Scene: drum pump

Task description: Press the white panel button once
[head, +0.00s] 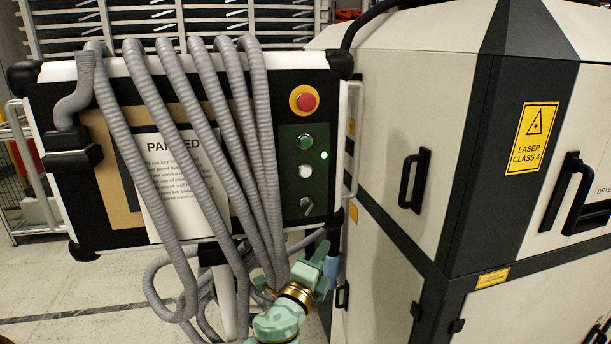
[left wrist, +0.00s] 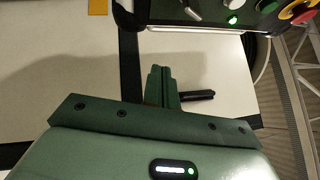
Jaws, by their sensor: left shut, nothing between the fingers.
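The white panel button (head: 305,171) sits on the dark green strip at the right of the control panel, below a green button (head: 305,141) and above a rotary switch (head: 307,205). In the left wrist view, the white button (left wrist: 237,4) is cut by the top edge. My left gripper (head: 325,248) is below the panel's lower right corner in the head view, apart from the button. Its fingers (left wrist: 162,78) are shut and empty in the left wrist view. My right gripper is not in view.
A red emergency stop (head: 304,99) is above the buttons, and a small green lamp (head: 324,155) glows beside them. Grey hoses (head: 205,110) drape over the panel left of the buttons. A laser cabinet (head: 410,90) with black handles stands close on the right.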

